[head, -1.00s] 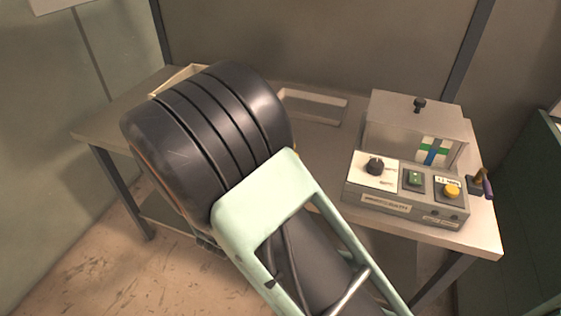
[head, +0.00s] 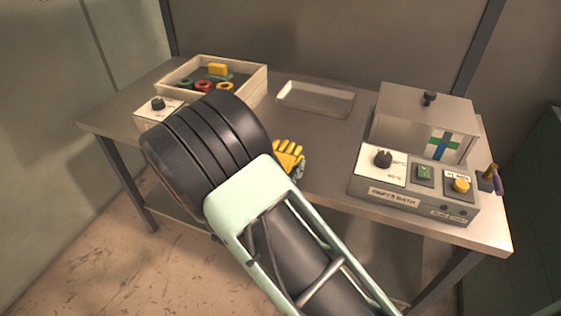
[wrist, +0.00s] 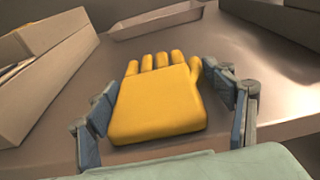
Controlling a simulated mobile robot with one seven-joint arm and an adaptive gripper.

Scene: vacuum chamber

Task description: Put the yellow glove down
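The yellow glove (head: 287,156) is at the bench's front edge, between my arm and the control box. In the wrist view the glove (wrist: 160,100) lies flat with its fingers pointing away from me. My gripper (wrist: 165,88) has one finger on each side of it. The glove appears to rest on the metal bench (wrist: 260,75). In the head view my arm hides most of my gripper.
A wooden tray (head: 257,84) with coloured rings and a yellow block is at the back left, beside a small knob box (head: 150,114). A shallow metal tray (head: 318,98) is at the back middle. A control box (head: 410,190) with a clear-sided cover stands right.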

